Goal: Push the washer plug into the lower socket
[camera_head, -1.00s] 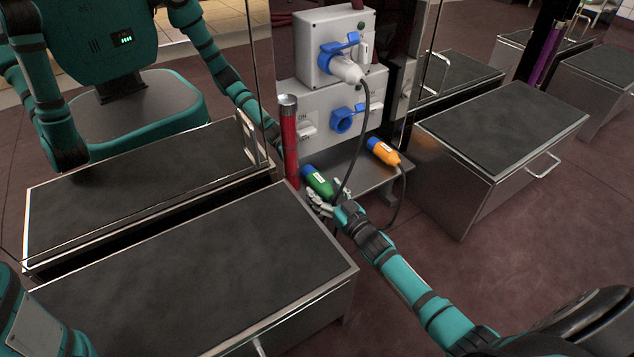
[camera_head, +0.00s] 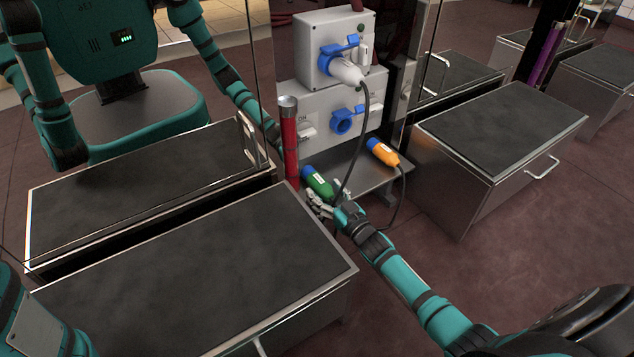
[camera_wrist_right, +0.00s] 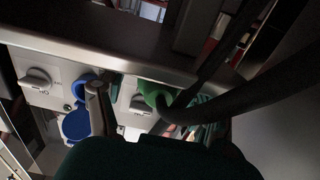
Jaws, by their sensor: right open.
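The lower socket (camera_head: 342,123) is blue, its lid raised, on the grey box, with nothing in it. A green plug (camera_head: 320,185) and an orange plug (camera_head: 384,153) lie on the metal shelf under the box. I cannot read which is the washer's. My right gripper (camera_head: 318,200) is open at the near end of the green plug. In the right wrist view the green plug (camera_wrist_right: 153,94) shows just beyond a finger (camera_wrist_right: 98,108), partly covered by a dark cable; whether the fingers touch it I cannot tell. My left gripper is out of view.
A white plug (camera_head: 347,70) sits in the upper socket, its dark cable hanging down past the lower socket. A red post (camera_head: 289,145) stands left of the shelf. A dark-topped metal bench (camera_head: 190,270) is in front. Mirror panels reflect my body at left.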

